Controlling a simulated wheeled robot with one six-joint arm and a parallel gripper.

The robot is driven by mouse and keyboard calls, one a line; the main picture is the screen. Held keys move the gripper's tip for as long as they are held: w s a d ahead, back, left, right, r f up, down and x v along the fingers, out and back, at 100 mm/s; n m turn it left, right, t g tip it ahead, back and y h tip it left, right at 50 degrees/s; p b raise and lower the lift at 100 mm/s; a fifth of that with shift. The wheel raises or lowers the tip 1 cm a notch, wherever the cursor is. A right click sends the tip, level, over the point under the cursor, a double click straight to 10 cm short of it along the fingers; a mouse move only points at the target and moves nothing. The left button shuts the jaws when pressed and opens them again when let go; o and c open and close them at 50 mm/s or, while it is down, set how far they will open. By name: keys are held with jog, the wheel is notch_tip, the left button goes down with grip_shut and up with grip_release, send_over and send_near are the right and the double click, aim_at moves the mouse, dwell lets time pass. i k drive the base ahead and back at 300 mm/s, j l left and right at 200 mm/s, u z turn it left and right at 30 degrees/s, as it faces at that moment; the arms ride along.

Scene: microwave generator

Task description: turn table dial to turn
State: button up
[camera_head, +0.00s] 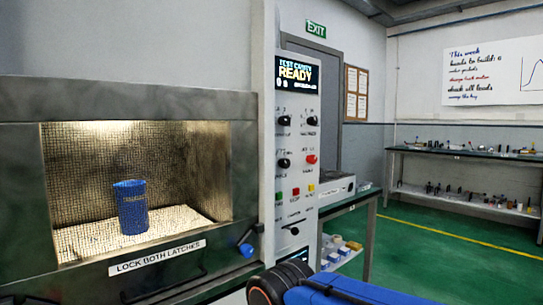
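The control panel (298,185) stands upright to the right of the microwave cavity. It carries two black knobs in an upper row, the left one (284,120) and the right one (312,120). Below them are another black knob (284,162) and a red knob (311,159). Their labels are too small to read, so I cannot tell which is the turntable dial. A blue cylinder (132,208) stands upright inside the lit cavity. A blue and black part of my arm shows at the bottom centre, below the panel; no gripper fingers are visible.
The panel screen (297,75) reads "TEST CAVITY READY". Small coloured buttons (295,193) sit below the knobs. A bench (345,200) stands close behind the panel. Green floor (430,255) is clear at right.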

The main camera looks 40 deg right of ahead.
aim_at(284, 163)
jog(key=j+z, duration=0.2)
jog(key=z, duration=0.7)
